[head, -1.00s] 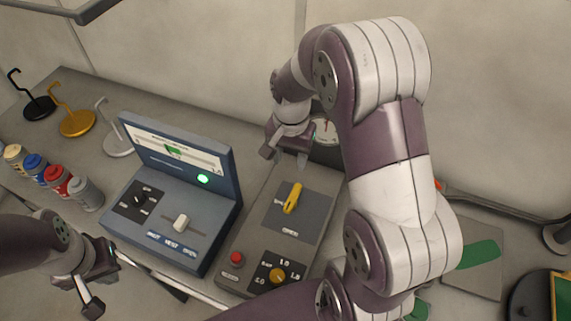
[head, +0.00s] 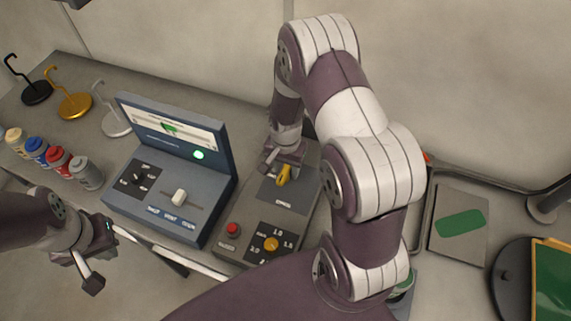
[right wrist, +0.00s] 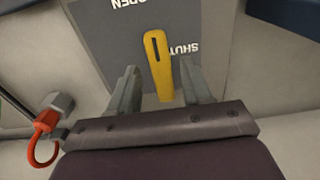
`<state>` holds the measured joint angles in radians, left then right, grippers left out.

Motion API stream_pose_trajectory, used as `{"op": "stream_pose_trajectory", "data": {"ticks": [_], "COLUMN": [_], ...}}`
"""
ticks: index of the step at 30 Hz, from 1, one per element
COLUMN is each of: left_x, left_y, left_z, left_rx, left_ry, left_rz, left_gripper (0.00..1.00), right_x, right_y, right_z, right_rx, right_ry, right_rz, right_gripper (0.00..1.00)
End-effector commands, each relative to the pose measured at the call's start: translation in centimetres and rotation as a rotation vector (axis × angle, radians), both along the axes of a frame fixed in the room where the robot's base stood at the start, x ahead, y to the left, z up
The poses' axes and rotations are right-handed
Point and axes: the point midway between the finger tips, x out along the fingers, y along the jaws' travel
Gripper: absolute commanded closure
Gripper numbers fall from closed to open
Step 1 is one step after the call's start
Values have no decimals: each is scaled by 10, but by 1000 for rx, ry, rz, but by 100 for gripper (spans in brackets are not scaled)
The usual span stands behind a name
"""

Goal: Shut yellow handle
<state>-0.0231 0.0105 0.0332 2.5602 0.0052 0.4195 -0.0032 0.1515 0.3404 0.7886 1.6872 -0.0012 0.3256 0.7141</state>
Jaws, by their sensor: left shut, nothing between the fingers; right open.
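The yellow handle (head: 284,174) sits on a dark grey plate (head: 281,202) on the grey control panel. In the right wrist view the yellow handle (right wrist: 158,72) points along the view, with the word SHUT beside it, partly hidden, and OPEN beyond its far end. Both words appear upside down. My right gripper (head: 276,168) is over the plate, open, with one finger on each side of the handle and visible gaps. In the head view it hides part of the handle. My left gripper (head: 93,284) is shut and empty at the lower left, away from the panel.
Left of the panel stands a blue console (head: 165,206) with a raised screen and slider. A red button (head: 233,229) and a yellow knob (head: 271,244) are at the panel's near end. Several bottles and hook stands are further left. A red hook (right wrist: 45,125) shows in the wrist view.

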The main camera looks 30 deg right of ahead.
Motion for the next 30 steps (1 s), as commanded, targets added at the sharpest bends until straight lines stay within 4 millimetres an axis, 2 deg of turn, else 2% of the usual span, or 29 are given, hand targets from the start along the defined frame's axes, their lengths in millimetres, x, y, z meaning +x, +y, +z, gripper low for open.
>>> {"op": "stream_pose_trajectory", "data": {"ticks": [2, 6, 7, 20, 30], "left_x": [0, 0, 0, 0, 0], "left_y": [0, 0, 0, 0, 0], "left_z": [0, 0, 0, 0, 0], "left_rx": [0, 0, 0, 0, 0], "left_ry": [0, 0, 0, 0, 0], "left_rz": [0, 0, 0, 0, 0], "left_gripper": [100, 100, 100, 100, 100], "right_x": [0, 0, 0, 1, 2], "right_y": [0, 0, 0, 0, 0], "right_z": [0, 0, 0, 1, 2], "right_rx": [0, 0, 0, 1, 1], "right_ry": [0, 0, -1, -1, -4], "right_rz": [0, 0, 0, -64, -327], "right_gripper": [51, 97, 100, 100, 100]}}
